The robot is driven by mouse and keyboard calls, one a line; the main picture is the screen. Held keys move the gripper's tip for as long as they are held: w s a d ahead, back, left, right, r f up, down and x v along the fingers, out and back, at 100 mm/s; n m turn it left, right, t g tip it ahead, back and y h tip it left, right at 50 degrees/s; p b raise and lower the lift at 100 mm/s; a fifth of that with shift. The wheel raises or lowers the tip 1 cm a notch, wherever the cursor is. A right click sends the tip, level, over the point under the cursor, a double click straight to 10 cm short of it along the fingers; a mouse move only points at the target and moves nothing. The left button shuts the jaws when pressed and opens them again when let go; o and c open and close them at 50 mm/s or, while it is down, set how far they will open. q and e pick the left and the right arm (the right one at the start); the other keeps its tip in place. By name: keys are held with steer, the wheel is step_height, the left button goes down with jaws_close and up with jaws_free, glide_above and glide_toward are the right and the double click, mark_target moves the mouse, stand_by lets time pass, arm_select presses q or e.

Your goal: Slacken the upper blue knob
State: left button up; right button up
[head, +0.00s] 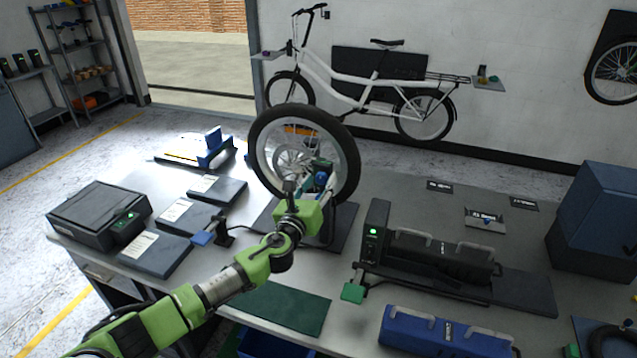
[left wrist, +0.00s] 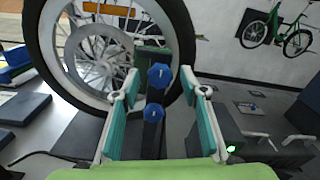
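The upper blue knob (left wrist: 159,76) shows in the left wrist view, in front of the wheel's lower right part. A second, lower blue knob (left wrist: 153,113) sits just below it on a dark upright. My left gripper (left wrist: 160,82) is open, with one teal finger on each side of the knobs' line. Gaps show between the fingers and the upper knob; I cannot tell its depth relative to the fingertips. In the head view my left gripper (head: 291,188) is at the lower part of the wheel (head: 350,150) and hides some of the mount. My right gripper is out of view.
A grey workbench (head: 390,190) carries a black box (head: 100,215), several dark pads and a black device with a green light (head: 430,258). A blue case (head: 440,335) lies at the front and a blue cabinet (head: 595,220) stands at right.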

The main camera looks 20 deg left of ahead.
arm_select(q)
steer(key=c, duration=1.1)
steer(key=shift+c, duration=0.2)
